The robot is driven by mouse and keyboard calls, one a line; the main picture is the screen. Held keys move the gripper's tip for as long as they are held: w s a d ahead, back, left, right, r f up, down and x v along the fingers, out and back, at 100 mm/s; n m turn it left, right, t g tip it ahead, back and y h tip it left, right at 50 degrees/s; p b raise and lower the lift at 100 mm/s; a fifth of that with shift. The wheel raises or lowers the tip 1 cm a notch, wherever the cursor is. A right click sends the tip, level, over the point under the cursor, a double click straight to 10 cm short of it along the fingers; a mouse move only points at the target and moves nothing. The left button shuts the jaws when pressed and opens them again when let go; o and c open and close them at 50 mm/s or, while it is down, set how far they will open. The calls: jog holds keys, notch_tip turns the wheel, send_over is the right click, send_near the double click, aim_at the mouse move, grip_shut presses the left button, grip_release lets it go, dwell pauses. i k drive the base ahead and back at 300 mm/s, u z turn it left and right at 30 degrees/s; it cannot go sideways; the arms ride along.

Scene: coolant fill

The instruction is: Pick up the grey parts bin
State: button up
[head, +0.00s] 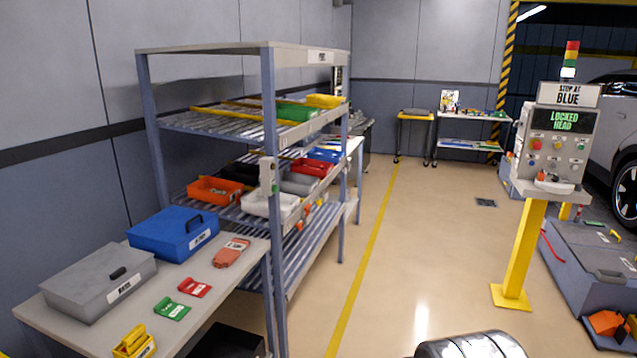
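A grey parts bin (299,184) sits on the middle shelf of the rack, in the head view. It is between a white bin (270,205) at the front and a red bin (312,168) behind it. The white bin partly covers it. My gripper is not in view; only a rounded metallic part, which may be mine, shows at the bottom edge.
The shelf rack (275,120) also holds an orange bin (214,190) and a blue bin (326,155). A side table (75,320) with grey and blue cases stands in front left. A control post (520,250) stands right. The floor between is clear.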

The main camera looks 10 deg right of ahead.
aim_at(291, 183)
jog(key=z, duration=0.15)
jog(key=i, duration=0.95)
jog(key=z, duration=1.05)
jog(key=i, duration=1.45)
